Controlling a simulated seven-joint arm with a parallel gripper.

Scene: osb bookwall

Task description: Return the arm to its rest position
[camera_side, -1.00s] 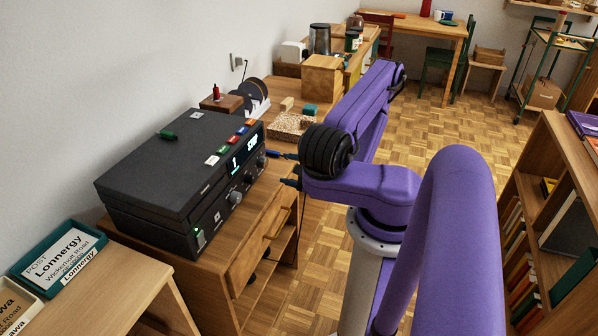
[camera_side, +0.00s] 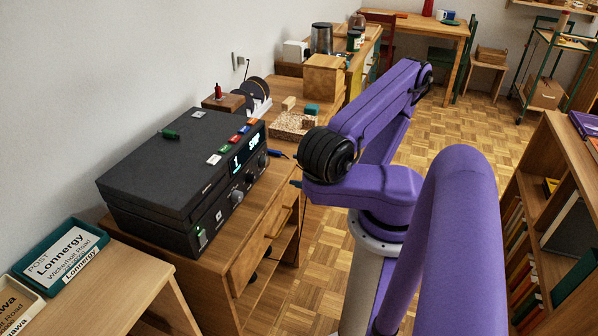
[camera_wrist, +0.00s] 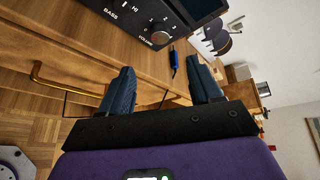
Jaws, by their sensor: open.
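My arm is purple with a black round joint, and it reaches toward the desk in the side view. My gripper (camera_wrist: 163,82) has two dark blue fingers, spread apart with nothing between them in the wrist view. In the side view only a fingertip (camera_side: 295,183) shows at the desk's front edge; the rest is hidden behind the arm. The black radio-like device (camera_side: 185,175) with knobs and a lit display stands on the wooden desk (camera_side: 262,205), left of the gripper. A small blue object (camera_wrist: 174,62) lies on the desk beyond the fingers; it also shows in the side view (camera_side: 279,154).
A cork-like tray (camera_side: 290,128) with blocks, a cable spool (camera_side: 257,88) and a wooden box (camera_side: 324,76) stand farther back. A brass drawer handle (camera_wrist: 62,88) is close to the gripper. A bookshelf (camera_side: 560,200) stands at the right. The parquet floor between is open.

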